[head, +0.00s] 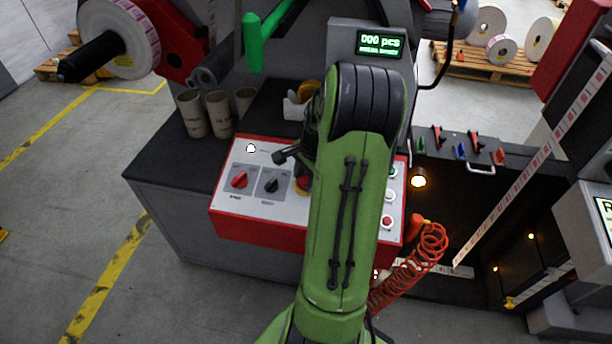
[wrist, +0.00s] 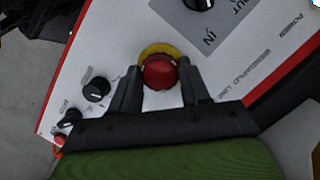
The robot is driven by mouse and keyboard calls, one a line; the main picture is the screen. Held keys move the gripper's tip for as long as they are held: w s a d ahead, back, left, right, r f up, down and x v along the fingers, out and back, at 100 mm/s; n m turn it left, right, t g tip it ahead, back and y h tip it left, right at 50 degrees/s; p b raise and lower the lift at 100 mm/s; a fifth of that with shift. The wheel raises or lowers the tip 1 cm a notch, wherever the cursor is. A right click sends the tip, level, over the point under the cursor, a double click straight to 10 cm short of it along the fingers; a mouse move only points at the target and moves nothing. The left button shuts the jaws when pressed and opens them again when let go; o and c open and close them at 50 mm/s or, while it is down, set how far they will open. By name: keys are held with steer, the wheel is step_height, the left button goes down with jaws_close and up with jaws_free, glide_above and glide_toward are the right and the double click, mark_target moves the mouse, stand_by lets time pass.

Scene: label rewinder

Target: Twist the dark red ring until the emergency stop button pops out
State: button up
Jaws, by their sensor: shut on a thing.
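The emergency stop button (wrist: 160,70) is a red mushroom head on a yellow collar (wrist: 155,48), set in the white control panel (wrist: 112,45). Its dark red ring cannot be told clearly from the head. My gripper (wrist: 160,80) has one dark finger on each side of the red head, closed on it.
A red switch (head: 239,180) and a black switch (head: 271,185) sit left of the button. Small push buttons (head: 388,195) lie to the right of my arm. Cardboard tubes (head: 219,114) stand behind the panel. A coiled orange hose (head: 425,250) hangs at the right.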

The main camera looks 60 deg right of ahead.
stand_by(0.4)
steer(key=o, duration=1.1)
steer(key=s+r+p, duration=0.1)
steer(key=r, duration=0.4)
steer(key=s+r+p, duration=0.1)
steer(key=r+p, duration=0.1)
steer(key=r, duration=0.3)
steer(key=s+r+p, duration=0.1)
steer(key=r, duration=0.4)
steer(key=shift+d+r, duration=0.1)
steer(key=shift+r, duration=0.1)
